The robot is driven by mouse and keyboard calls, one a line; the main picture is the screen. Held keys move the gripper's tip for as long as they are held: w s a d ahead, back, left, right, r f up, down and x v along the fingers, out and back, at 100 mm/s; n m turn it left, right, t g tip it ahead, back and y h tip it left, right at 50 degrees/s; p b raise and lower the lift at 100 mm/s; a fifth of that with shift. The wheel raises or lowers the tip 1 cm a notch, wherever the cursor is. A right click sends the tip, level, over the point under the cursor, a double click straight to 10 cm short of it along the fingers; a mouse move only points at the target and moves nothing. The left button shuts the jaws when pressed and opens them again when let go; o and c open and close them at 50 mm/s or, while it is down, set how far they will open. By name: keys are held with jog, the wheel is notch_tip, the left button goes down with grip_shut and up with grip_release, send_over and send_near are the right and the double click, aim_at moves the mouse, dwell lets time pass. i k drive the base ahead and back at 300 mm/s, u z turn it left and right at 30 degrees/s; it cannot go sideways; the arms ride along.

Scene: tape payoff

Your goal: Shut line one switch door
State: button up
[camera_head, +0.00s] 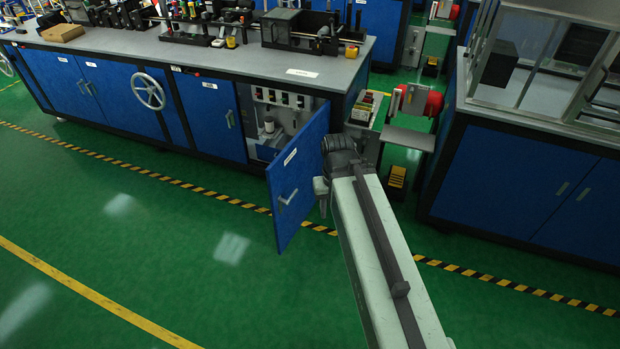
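The blue switch door (297,180) stands wide open, swung out from the cabinet under the long bench. It has a small white label and a grey handle (287,198) on its visible face. Behind it the open compartment (279,115) shows switches and pale parts inside. My arm reaches up from the bottom right, and its end is beside the door's right edge. My gripper (321,187) shows only as a small grey part at that edge. I cannot tell whether it touches the door, and its fingers are not clear.
The long bench (305,73) carries machine parts on top. A handwheel (148,91) sticks out from its front. A second blue cabinet (500,190) stands at the right. A stand with red parts (433,103) fills the gap between. The green floor (150,240) in front is clear.

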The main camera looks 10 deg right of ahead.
aim_at(301, 160)
jog(key=z, duration=0.1)
jog(key=i, duration=1)
jog(key=u, duration=0.5)
jog(key=k, duration=1.35)
jog(key=u, duration=0.8)
jog(key=i, duration=0.95)
jog(key=u, duration=0.3)
